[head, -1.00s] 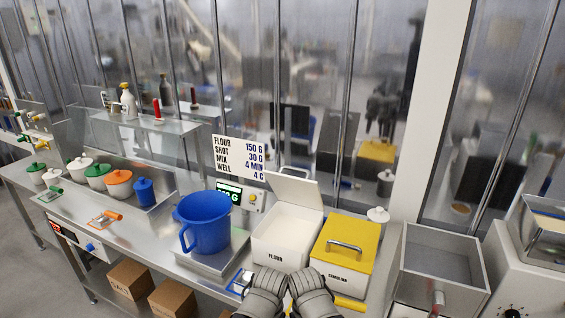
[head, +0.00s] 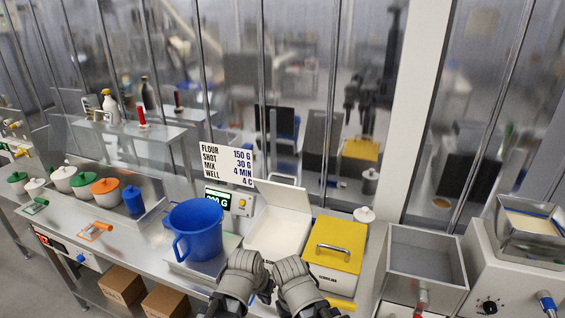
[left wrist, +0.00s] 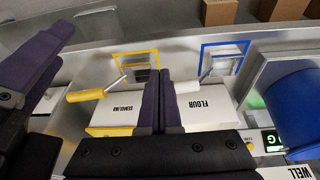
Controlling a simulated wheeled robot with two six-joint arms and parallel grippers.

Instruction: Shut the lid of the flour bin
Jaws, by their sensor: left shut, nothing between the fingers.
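The white flour bin (head: 277,232) stands open on the counter. Its white lid (head: 294,204) is raised at the back, leaning up and away from the opening. In the left wrist view the bin's front (left wrist: 213,103) shows its FLOUR label. My left gripper (head: 247,268) is in front of the bin in the head view and hides its label. Its purple fingers (left wrist: 160,85) are shut and empty in the left wrist view. My right gripper (head: 292,277) is beside it, before the semolina bin; its purple fingertip (left wrist: 65,35) shows at left in the wrist view, finger gap unclear.
The yellow-lidded semolina bin (head: 337,243) is right of the flour bin. A blue jug (head: 198,230) stands on the scale at left. A recipe sign (head: 226,163) stands behind. A yellow-handled tool (left wrist: 88,95) and blue square outline (left wrist: 226,50) lie in front.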

